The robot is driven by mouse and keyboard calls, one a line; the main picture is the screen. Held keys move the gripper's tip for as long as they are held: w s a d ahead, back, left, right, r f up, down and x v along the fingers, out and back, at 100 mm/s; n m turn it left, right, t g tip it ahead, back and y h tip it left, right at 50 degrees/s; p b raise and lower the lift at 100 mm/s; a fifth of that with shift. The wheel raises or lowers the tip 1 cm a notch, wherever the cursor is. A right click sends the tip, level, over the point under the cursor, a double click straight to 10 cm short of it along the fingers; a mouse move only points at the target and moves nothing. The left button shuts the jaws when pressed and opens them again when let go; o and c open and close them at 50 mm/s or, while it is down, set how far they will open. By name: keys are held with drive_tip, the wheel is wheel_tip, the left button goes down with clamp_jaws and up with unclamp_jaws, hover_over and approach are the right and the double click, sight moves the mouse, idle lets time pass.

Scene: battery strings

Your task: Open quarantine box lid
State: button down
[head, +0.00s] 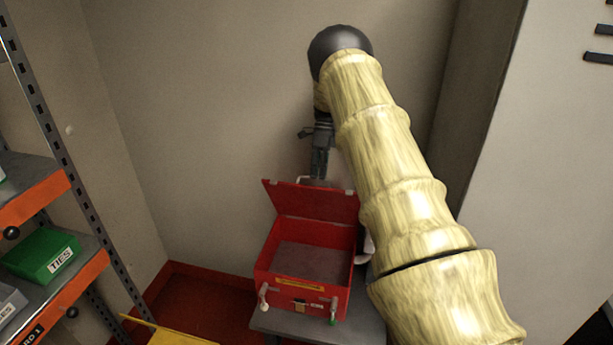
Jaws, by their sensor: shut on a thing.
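The red quarantine box (302,286) stands on a grey stand in the middle of the head view. Its lid (315,203) is raised and leans back toward the wall, so the dark inside of the box shows. My gripper (319,175) is at the lid's top edge, beside a pale handle (302,180), and is shut on the lid there. The fingertips are small and partly hidden, so the exact contact cannot be made out. Latches (264,295) show on the box front.
My arm fills the space to the right of the box. A shelf rack (62,292) with a green box labelled TIES (40,254) stands at left. The wall is close behind the box. A yellow item (165,335) lies at the lower left.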

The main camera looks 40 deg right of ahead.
drive_tip(key=shift+d+f, duration=0.3)
drive_tip(key=shift+f, duration=0.15)
drive_tip(key=c, duration=1.6)
unclamp_jaws()
drive_tip(key=shift+f, duration=0.15)
drive_tip(key=shift+o, duration=0.4)
drive_tip(key=shift+w+d+f, duration=0.15)
drive_tip(key=shift+w, duration=0.1)
drive_tip(key=shift+r, duration=0.25)
wheel_tip(320, 180, up, 10)
